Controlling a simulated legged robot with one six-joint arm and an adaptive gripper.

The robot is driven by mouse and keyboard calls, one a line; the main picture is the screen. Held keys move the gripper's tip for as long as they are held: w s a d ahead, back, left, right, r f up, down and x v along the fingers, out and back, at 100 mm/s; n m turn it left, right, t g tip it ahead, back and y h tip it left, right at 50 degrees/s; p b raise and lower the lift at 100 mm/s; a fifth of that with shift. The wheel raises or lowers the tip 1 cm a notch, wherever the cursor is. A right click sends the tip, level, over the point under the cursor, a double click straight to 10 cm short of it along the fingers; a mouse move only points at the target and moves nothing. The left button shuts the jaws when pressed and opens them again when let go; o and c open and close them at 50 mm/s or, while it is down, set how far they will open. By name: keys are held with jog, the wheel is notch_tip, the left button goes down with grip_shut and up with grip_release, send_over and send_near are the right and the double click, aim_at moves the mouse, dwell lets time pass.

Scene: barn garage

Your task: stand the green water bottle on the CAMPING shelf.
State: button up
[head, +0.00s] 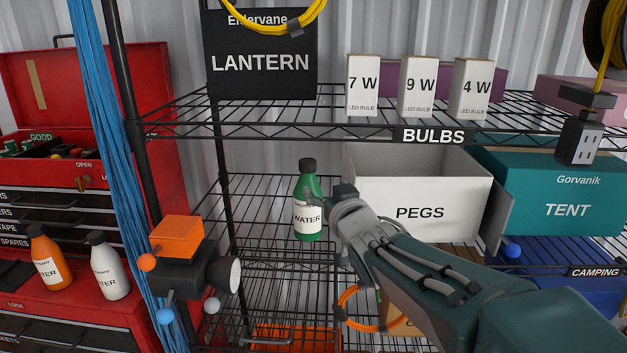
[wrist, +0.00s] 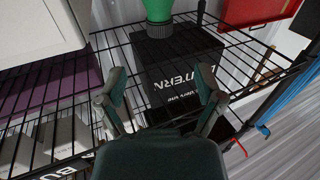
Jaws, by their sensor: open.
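The green water bottle (head: 308,232) has a black cap and a white WATER label. It is upright in the head view, its base over the wire deck of the CAMPING shelf (head: 595,272), left of the PEGS box, and appears to stand there. My gripper (head: 322,201) is at the bottle's right side, its tip overlapping the bottle in view; I cannot tell if it touches. In the wrist view the gripper (wrist: 160,92) has its fingers spread, with nothing between them. Part of the bottle (wrist: 158,12) shows beyond them at the top edge.
The white PEGS box (head: 420,212) and teal TENT box (head: 550,195) stand to the right. The BULBS shelf (head: 433,136) is overhead, with the LANTERN box (head: 260,62) and bulb boxes. A lamp (head: 190,270) and blue cables (head: 105,150) are left. Wire deck left of the bottle is bare.

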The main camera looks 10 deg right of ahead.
jog(key=shift+s, duration=0.5)
jog(key=s+f+g, duration=0.4)
jog(key=s, duration=0.4)
jog(key=s+a+f+g+h, duration=0.1)
jog(key=s+f+g, duration=0.3)
jog(key=s, duration=0.4)
jog(key=s+f+m+g, duration=0.1)
jog(key=s+f+g, duration=0.3)
jog(key=s+f, duration=0.2)
jog(key=shift+s+a+f+h, duration=0.2)
jog(key=shift+s+a+h, duration=0.15)
jog(key=shift+s, duration=0.9)
jog(key=shift+a, duration=0.15)
